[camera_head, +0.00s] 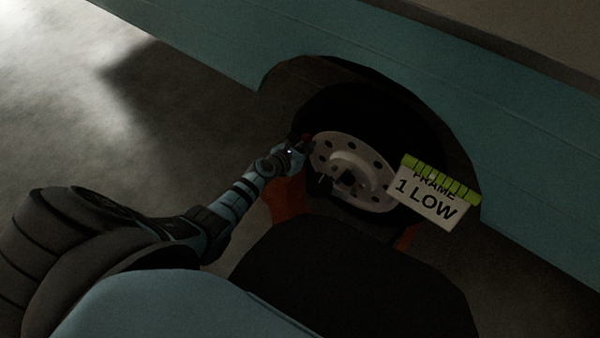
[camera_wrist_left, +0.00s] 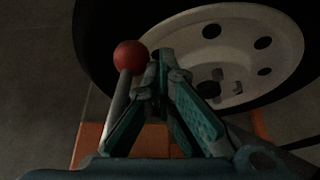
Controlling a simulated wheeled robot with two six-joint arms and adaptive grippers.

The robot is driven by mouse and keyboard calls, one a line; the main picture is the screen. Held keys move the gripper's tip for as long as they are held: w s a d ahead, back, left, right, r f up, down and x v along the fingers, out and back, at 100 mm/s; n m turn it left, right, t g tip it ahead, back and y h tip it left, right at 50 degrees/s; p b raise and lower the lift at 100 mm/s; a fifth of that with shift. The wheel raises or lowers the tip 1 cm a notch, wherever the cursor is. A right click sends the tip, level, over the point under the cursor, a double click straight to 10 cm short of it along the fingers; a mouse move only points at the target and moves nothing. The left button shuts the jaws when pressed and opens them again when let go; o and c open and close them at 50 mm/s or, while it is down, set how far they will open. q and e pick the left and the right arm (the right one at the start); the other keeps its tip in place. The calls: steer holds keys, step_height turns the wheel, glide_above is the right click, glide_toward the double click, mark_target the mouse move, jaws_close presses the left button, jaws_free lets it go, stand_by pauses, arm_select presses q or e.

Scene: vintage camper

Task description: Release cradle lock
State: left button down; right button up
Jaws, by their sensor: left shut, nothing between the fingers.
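A red ball knob (camera_wrist_left: 130,57) tops a pale metal lever (camera_wrist_left: 124,86), which shows in the left wrist view just left of my fingers. The lever's lower part is hidden behind the left finger. An orange cradle (camera_wrist_left: 90,142) lies below, beside the wheel; it also shows in the head view (camera_head: 287,200). My left gripper (camera_wrist_left: 163,62) is shut and empty, its fingertips just right of the knob. I cannot tell whether the finger touches the lever. In the head view my left gripper (camera_head: 301,143) is small and dark at the wheel's left edge. My right gripper is not in view.
The wheel has a black tire (camera_head: 345,105) and a pale holed rim (camera_head: 378,183), inside the arch of a teal camper body (camera_head: 530,215). A sign reading "FRAME 1 LOW" (camera_head: 428,207) hangs right of the wheel. Bare grey floor (camera_head: 190,110) lies left.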

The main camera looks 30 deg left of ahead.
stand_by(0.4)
arm_select(q)
steer(key=v, duration=1.2)
